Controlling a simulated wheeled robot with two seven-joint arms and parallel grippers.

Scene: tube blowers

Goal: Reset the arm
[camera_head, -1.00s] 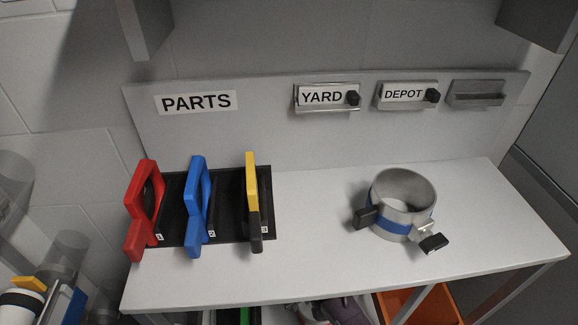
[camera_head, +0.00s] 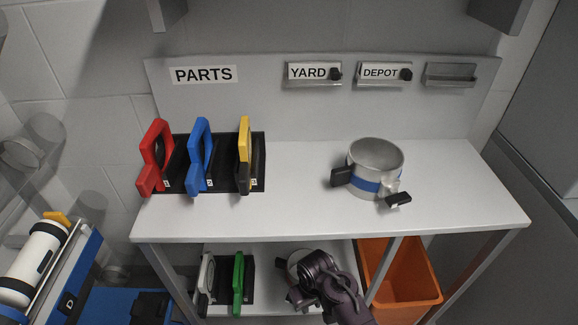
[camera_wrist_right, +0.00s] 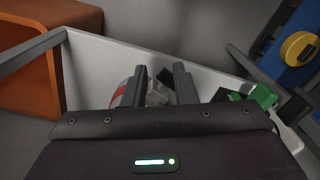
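My right arm reaches in from the bottom of the head view, with the right gripper (camera_head: 300,295) over the lower shelf. In the right wrist view, the two dark fingers of the right gripper (camera_wrist_right: 160,75) are apart. A metal ring with a red band (camera_wrist_right: 124,96) shows behind and between them; I cannot tell whether they touch it. In the head view the ring (camera_head: 293,262) is partly hidden by my arm. My left gripper is not in view.
The white table (camera_head: 300,220) holds a blue-banded metal ring (camera_head: 375,170) and a black rack (camera_head: 259,165) with red, blue and yellow clamps. An orange bin (camera_head: 400,285) stands below right. A blue cart (camera_head: 70,275) is at left. The table's middle is clear.

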